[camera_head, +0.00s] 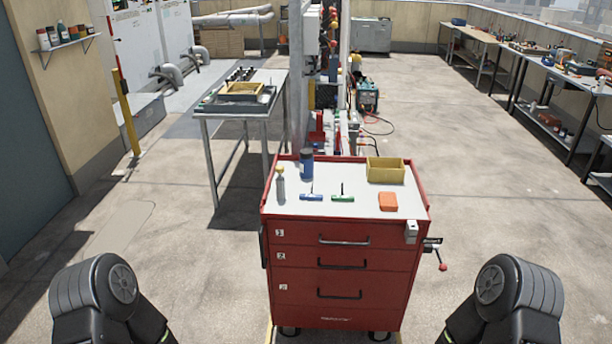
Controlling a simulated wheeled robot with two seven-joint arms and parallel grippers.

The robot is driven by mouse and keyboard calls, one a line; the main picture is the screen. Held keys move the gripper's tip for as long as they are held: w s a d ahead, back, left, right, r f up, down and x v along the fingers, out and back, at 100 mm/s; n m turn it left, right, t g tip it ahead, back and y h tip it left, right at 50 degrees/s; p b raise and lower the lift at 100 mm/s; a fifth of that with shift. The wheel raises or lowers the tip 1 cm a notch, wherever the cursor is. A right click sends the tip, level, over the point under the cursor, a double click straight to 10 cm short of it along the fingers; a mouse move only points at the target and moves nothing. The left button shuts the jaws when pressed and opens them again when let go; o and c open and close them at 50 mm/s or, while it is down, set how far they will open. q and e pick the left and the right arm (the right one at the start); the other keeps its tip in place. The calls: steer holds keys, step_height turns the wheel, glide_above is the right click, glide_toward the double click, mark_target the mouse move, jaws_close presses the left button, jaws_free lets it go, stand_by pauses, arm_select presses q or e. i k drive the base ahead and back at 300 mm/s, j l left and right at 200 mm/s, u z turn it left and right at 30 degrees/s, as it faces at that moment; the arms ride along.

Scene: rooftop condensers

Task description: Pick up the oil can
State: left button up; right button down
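A red tool cart (270,212) with a pale top stands in the middle of the view. A small grey bottle-shaped can (280,186) with a yellowish tip stands upright at the top's left edge. A dark blue cylinder (306,165) with a grey band stands upright just behind it to the right. I cannot tell for sure which of the two is the oil can; the narrow tip suits the grey one. Parts of my two arms show at the lower left and lower right corners, well apart from the cart. Neither gripper is in view.
The cart top also holds a yellow bin (386,171), an orange block (388,202), a blue-handled tool (311,197) and a green-handled tool (343,198). A metal table (205,112) stands behind at left. Workbenches line the right wall. Floor beside the cart is clear.

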mark_target(306, 158)
steer(key=i+z, duration=0.25)
steer(key=i, duration=0.2)
steer(key=i+z, duration=0.3)
steer(key=i, duration=0.2)
steer(key=i+j+z, duration=0.25)
steer(key=i, duration=0.2)
steer(key=i+j+z, duration=0.15)
steer(key=i+z, duration=0.15)
steer(key=i, duration=0.15)
